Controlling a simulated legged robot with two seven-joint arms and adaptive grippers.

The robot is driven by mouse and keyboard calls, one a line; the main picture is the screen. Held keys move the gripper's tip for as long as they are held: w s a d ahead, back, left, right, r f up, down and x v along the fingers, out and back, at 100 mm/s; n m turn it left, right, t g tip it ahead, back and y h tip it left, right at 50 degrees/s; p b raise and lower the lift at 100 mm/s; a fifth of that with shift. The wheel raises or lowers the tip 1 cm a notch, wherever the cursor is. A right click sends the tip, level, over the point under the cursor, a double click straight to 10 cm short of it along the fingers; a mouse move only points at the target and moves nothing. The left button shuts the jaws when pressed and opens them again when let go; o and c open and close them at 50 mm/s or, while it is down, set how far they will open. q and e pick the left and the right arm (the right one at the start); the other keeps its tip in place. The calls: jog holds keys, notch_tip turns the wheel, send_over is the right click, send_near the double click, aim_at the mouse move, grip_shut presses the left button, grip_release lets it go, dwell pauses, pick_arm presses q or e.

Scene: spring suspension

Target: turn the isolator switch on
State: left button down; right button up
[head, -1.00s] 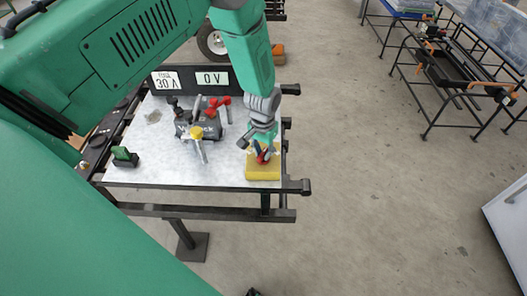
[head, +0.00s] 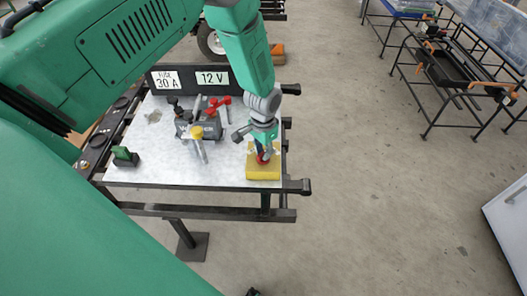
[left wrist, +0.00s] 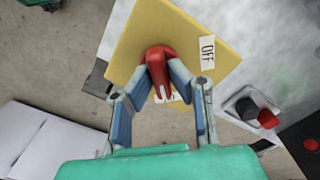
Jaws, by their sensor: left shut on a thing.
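The isolator switch has a yellow base (head: 263,173) at the front right of the white table, with a red knob (left wrist: 160,66) on top. An "OFF" label (left wrist: 207,52) shows on the yellow base in the left wrist view; another label is mostly hidden by a finger. My left gripper (head: 263,156) reaches down onto the switch and is shut on the red knob, one finger on each side in the left wrist view (left wrist: 163,82). The display (head: 212,78) on the black panel reads 12 V. My right gripper is not in view.
A grey device with a yellow-capped lever (head: 197,132) and red clamps (head: 216,104) stands mid-table. A green block on a black base (head: 123,156) is at the front left. A "FUSE 30 A" label (head: 166,80) is on the back panel. Open floor lies right of the table.

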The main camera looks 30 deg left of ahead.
aim_at(264, 151)
pick_arm(q)
jog(key=shift+w+r, duration=0.2)
jog(key=shift+w, duration=0.2)
jog(key=c, duration=1.7)
grip_release()
jog(key=shift+c, duration=0.2)
jog(key=shift+o, duration=1)
jog(key=shift+s+f, duration=0.15)
jog(key=shift+r, duration=0.2)
notch_tip(264, 151, up, 12)
jog(key=shift+f, duration=0.25)
